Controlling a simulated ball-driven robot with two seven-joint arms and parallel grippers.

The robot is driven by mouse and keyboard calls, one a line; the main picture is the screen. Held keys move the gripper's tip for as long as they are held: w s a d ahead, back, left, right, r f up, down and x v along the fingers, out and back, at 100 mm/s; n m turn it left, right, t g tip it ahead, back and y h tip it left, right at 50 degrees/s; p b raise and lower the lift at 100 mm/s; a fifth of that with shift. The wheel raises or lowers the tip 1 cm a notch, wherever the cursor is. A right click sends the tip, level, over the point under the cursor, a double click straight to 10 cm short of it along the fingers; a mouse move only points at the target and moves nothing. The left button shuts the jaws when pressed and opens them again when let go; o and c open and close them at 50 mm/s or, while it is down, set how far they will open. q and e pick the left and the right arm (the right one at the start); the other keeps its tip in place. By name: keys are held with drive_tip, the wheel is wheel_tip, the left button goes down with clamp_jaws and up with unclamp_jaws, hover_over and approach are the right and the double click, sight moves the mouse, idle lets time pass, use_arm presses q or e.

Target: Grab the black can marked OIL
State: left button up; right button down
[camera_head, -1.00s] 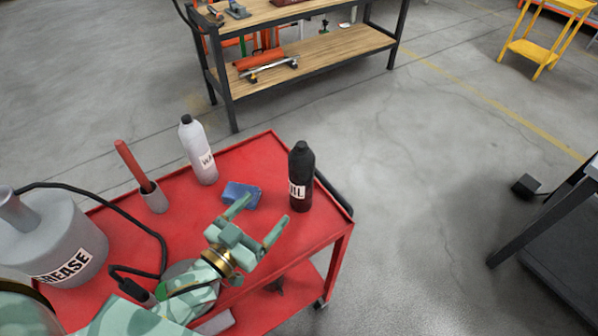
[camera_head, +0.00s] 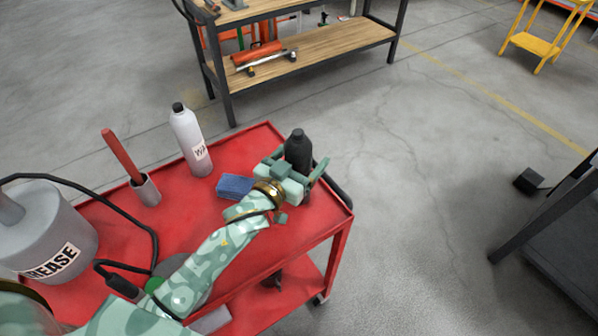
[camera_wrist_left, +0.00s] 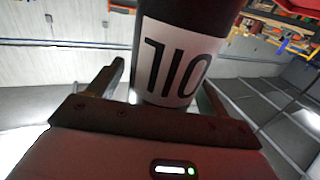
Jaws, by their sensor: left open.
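The black can marked OIL (camera_head: 299,147) stands upright on the red cart (camera_head: 262,238) near its right edge. Its lower part is hidden behind my left gripper (camera_head: 298,172) in the head view. In the left wrist view, the can's white OIL label (camera_wrist_left: 178,62) fills the middle and appears upside down. My left gripper (camera_wrist_left: 160,90) is open, with one finger on each side of the can. I cannot tell whether the fingers touch it. My right gripper is not in view.
A blue sponge-like block (camera_head: 235,186) lies just left of my gripper. A white bottle (camera_head: 188,140), a cup with a red-handled tool (camera_head: 145,188) and a GREASE container (camera_head: 50,245) stand further left. A wooden-shelved bench (camera_head: 310,55) is behind the cart.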

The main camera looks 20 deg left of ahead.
use_arm(q)
drive_tip(key=shift+w+r, duration=0.1)
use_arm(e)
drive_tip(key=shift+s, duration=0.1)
use_arm(q)
drive_tip(key=c, duration=1.4)
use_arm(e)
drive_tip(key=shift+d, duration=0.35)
use_arm(q)
drive_tip(key=shift+r, duration=0.1)
drive_tip(key=shift+c, duration=0.2)
